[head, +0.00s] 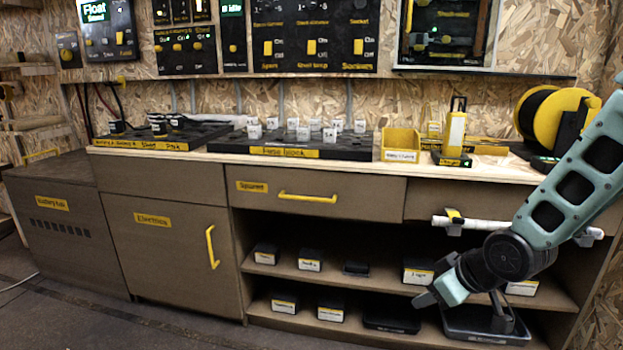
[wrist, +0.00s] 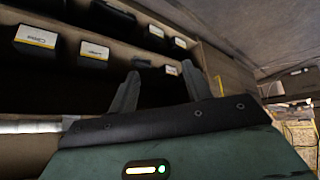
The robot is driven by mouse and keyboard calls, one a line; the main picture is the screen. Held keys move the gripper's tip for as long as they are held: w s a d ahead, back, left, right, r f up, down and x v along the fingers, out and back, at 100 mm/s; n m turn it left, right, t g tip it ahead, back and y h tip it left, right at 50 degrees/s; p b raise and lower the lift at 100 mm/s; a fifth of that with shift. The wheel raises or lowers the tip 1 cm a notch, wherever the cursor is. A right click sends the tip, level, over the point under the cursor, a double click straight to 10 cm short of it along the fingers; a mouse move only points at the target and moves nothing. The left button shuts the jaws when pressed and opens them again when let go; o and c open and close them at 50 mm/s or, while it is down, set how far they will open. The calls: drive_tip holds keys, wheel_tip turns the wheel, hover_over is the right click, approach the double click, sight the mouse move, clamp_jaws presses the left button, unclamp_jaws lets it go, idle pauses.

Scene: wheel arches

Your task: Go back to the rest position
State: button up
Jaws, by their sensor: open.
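My arm reaches in from the right in the head view, with my gripper (head: 468,305) low in front of the open shelves at the right of the workbench. The wrist view shows the two fingers of my gripper (wrist: 158,92) spread apart, with nothing between them. Dark shelf space lies behind the fingers. My wrist hides part of the shelves in the head view.
The workbench (head: 345,165) carries a fuse block (head: 300,145), a yellow bin (head: 400,144) and a yellow cable reel (head: 560,120). Labelled black boxes (head: 310,260) stand on the shelves below. A white tube (head: 490,224) runs across the shelf opening near my arm. Floor at lower left is clear.

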drive_tip(key=s+a+r+n+g+h+p, duration=0.1)
drive_tip(key=s+a+r+g, duration=0.3)
drive_tip(key=s, duration=0.9)
drive_tip(key=s+a+r+g+h, duration=0.2)
drive_tip(key=s+a+r, duration=0.35)
drive_tip(key=s, duration=0.75)
wheel_tip(320, 180, up, 37)
drive_tip(key=p, duration=3.8)
drive_tip(key=shift+a+r, duration=0.2)
drive_tip(key=shift+a, duration=0.2)
